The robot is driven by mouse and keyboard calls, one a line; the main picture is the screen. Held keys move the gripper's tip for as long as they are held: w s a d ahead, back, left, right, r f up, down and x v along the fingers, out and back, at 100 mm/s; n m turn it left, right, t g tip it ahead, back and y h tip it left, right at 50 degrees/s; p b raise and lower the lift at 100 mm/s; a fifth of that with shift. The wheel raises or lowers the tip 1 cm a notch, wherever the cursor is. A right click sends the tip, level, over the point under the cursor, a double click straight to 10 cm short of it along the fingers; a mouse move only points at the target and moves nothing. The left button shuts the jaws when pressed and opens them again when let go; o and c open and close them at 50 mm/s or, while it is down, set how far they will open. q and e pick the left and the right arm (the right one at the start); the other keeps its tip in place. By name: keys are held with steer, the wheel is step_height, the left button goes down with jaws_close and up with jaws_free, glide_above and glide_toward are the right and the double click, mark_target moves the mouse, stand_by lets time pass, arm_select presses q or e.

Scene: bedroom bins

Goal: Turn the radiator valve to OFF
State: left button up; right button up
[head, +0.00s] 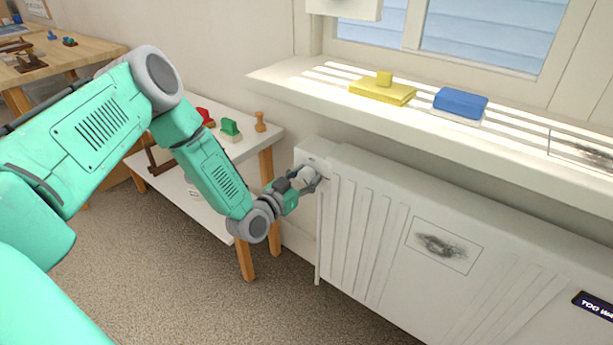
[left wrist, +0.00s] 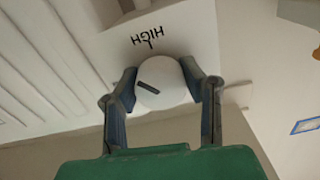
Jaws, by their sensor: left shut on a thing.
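The white radiator (head: 375,220) stands under the window sill. Its valve is a round white knob (left wrist: 162,88) at the radiator's left end, with a short dark bar on its face. The word HIGH (left wrist: 149,38) and a small tick are printed upside down beside the knob in the left wrist view. My left gripper (head: 309,181) is shut on the valve knob, one finger on each side of it in the left wrist view. In the head view the gripper mostly hides the knob. No OFF mark can be made out. My right gripper is not in view.
The window sill (head: 335,85) juts out above the radiator, with a yellow block (head: 382,91) and a blue block (head: 460,103) on it. A low white table (head: 255,137) with small toys stands left of the radiator. Carpet (head: 300,310) is clear in front.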

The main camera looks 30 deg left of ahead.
arm_select(q)
steer(key=n, duration=0.6)
steer(key=shift+a+r, duration=0.1)
steer(key=n, duration=0.4)
steer(key=shift+b, duration=0.4)
steer(key=shift+a+n+b, duration=0.15)
steer(key=shift+n+b, duration=0.3)
steer(key=shift+n, duration=1.45)
steer(key=o, duration=1.2)
steer(key=shift+a, duration=0.1)
steer(key=shift+c, duration=0.2)
steer(key=shift+s, duration=0.1)
